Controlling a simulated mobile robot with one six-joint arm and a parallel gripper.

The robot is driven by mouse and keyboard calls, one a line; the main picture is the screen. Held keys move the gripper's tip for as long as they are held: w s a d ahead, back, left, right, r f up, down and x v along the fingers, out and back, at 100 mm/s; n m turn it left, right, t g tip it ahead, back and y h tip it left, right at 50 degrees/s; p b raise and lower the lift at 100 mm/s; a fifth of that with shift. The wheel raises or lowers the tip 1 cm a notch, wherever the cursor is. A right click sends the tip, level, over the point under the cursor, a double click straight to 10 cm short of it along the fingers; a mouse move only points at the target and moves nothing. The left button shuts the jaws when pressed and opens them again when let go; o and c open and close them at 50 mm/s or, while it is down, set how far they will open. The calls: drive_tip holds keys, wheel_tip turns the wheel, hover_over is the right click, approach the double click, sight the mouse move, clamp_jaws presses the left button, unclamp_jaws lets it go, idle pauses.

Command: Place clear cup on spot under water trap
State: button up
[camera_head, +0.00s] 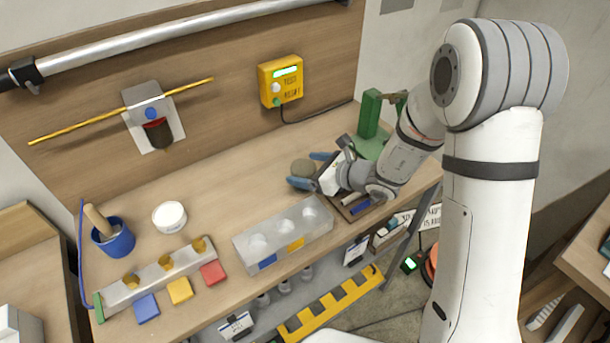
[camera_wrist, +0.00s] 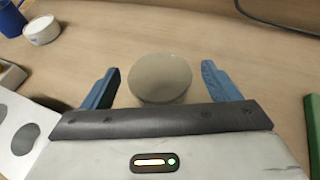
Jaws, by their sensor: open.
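A round grey-brown piece (camera_head: 303,168) stands on the bench and looks like the clear cup, though I cannot be sure. In the wrist view this round piece (camera_wrist: 160,76) sits between my two blue fingers, apart from both. My gripper (camera_head: 311,170) is open, low over the bench, its fingers reaching either side of the piece; it also shows in the wrist view (camera_wrist: 160,88). On the back board, a grey box with a dark red-banded cylinder (camera_head: 158,133) hangs on a white plate and may be the water trap. No marked spot is clear below it.
A white round tub (camera_head: 169,216) and a blue pot (camera_head: 113,238) stand at left. A grey block with round recesses (camera_head: 283,236) lies along the front edge. A dark tray (camera_head: 352,203) and green stand (camera_head: 369,125) are close by my gripper. The bench middle is clear.

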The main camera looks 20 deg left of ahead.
drive_tip(key=shift+x, duration=0.8)
drive_tip(key=shift+c, duration=0.2)
